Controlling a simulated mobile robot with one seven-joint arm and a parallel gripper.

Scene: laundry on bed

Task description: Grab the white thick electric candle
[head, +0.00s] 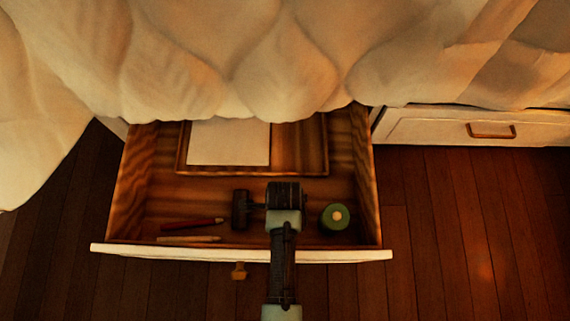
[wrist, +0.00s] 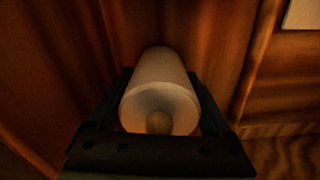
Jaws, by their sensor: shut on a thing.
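The white thick candle (wrist: 158,78) shows in the wrist view as a pale cylinder, its round top with a wick-like tip facing the camera. My gripper (wrist: 160,92) is shut on it, with one dark finger along each side. In the head view my gripper (head: 241,210) is over the open wooden drawer, left of a green round candle (head: 336,217). The white candle is hidden there under my gripper and arm. I cannot tell whether its base touches the drawer floor.
The open drawer (head: 364,205) has raised walls around my gripper. A red pencil (head: 193,224) and a tan pencil (head: 188,239) lie at its front left. A tray (head: 300,150) with a white sheet (head: 229,142) is at the back. A pale bedspread (head: 240,60) hangs over the drawer's rear.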

